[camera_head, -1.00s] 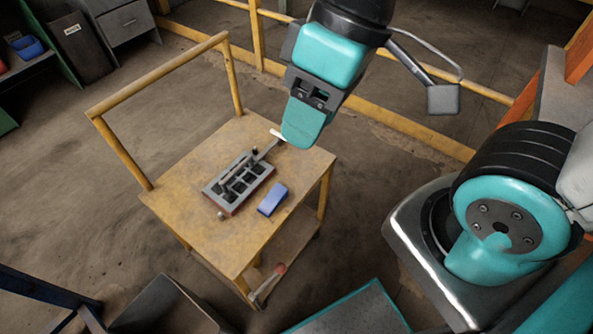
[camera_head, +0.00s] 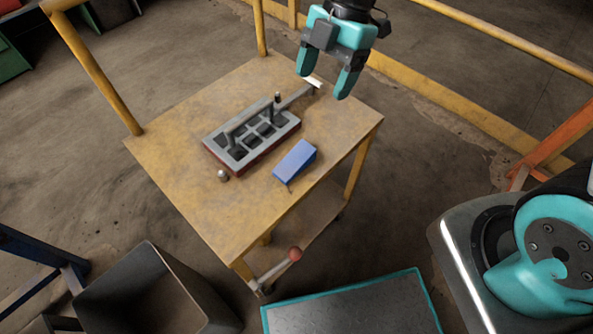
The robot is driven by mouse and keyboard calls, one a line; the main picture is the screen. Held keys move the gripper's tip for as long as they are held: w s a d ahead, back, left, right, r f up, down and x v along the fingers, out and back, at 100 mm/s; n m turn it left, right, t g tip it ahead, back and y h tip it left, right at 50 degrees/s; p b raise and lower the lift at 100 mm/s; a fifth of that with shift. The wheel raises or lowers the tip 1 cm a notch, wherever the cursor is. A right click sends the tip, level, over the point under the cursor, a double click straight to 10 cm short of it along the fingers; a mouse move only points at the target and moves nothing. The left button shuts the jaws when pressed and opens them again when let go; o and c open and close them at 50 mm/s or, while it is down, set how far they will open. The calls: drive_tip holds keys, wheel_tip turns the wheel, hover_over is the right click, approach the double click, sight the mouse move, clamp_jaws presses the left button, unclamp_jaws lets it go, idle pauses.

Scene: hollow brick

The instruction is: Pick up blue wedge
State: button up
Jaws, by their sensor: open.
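The blue wedge (camera_head: 295,161) lies on the yellow cart top (camera_head: 190,128), near its right front edge and beside the grey tool. My gripper (camera_head: 325,84) has teal fingers that are spread apart with nothing between them. It is above the back right part of the cart, farther back than the wedge and apart from it. The wedge is fully in view.
A grey hollow-brick mold with a red base (camera_head: 250,140) and a long handle sits left of the wedge. The handle's white tip lies near my gripper. A small round metal knob (camera_head: 222,175) is at its front. A yellow rail (camera_head: 95,62) rises at the cart's left.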

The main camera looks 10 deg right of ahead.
drive_tip(key=b, duration=0.2)
hover_over(297, 157)
drive_tip(key=w+d, duration=0.1)
drive_tip(key=d, duration=0.1)
drive_tip(key=f, duration=1.1)
drive_tip(key=shift+a, duration=0.2)
drive_tip(key=b+x, duration=0.1)
drive_tip(key=x, duration=0.4)
drive_tip(key=shift+w+d+f+b, duration=0.1)
drive_tip(key=shift+f+b, duration=0.2)
drive_tip(key=c, duration=1)
drive_tip(key=shift+r, duration=0.1)
